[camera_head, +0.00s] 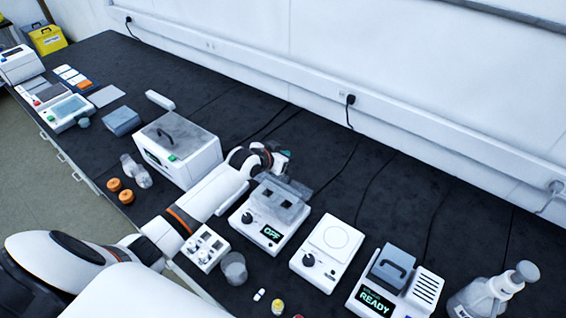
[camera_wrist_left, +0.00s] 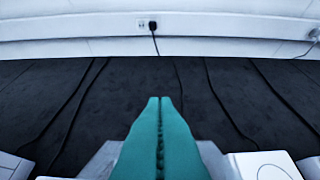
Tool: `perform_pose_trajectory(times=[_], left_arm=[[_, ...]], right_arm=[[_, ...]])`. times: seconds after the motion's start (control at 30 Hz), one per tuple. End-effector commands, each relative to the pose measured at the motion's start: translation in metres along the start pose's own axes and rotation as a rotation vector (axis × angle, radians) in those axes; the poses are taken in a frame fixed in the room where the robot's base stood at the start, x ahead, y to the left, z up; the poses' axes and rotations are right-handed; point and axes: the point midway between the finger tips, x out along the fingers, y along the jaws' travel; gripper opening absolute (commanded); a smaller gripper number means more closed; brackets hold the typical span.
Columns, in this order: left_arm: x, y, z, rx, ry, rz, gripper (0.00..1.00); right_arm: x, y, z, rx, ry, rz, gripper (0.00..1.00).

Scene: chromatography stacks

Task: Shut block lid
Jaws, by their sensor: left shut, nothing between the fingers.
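A white block unit (camera_head: 257,233) with a dark knob and a display reading OFF stands at the middle front of the bench. A grey, partly see-through block and lid piece (camera_head: 289,187) sits on its top, with dark square openings; its exact angle is hard to tell. My left gripper (camera_head: 285,155) is behind this piece, on its wall side, partly hidden by my own wrist. In the left wrist view its teal fingers (camera_wrist_left: 160,101) are shut with nothing between them. Grey edges show below and beside the fingers. My right gripper is in neither view.
A white box with a grey handled lid (camera_head: 181,137) stands left of my arm. A white plate unit (camera_head: 328,252) and a READY unit (camera_head: 373,302) stand to the right. A clear beaker (camera_head: 233,267) is in front. Cables (camera_head: 351,130) cross the bench behind.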

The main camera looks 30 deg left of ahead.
Motion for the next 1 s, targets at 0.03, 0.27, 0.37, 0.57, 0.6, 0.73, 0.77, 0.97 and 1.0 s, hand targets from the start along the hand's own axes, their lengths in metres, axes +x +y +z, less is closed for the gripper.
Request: perform_pose_trajectory(times=[0.03,0.27,0.37,0.57,0.6,0.73,0.77,0.97,1.0], left_arm=[[0.009,-0.001,0.002,-0.002,0.0,0.0,0.0],[0.026,-0.001,-0.011,0.0,0.006,0.0,0.0],[0.022,0.0,-0.024,0.001,0.005,0.0,0.0],[0.019,0.0,-0.037,0.0,0.001,0.0,0.0],[0.019,0.0,-0.038,0.0,0.001,0.0,0.0],[0.02,0.0,-0.039,0.001,0.001,0.0,0.0],[0.02,0.0,-0.039,0.001,0.001,0.0,0.0],[0.02,0.0,-0.039,0.001,-0.002,0.0,0.0],[0.021,0.0,-0.039,0.001,-0.006,0.0,0.0]], right_arm=[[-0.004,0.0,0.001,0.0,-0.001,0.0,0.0],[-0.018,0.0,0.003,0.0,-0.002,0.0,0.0],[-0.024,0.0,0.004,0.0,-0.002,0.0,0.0],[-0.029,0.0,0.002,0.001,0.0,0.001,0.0],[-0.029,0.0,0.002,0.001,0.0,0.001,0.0],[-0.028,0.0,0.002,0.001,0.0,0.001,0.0],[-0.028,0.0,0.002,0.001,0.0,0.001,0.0],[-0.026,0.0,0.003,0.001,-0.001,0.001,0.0],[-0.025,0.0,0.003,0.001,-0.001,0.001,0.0]])
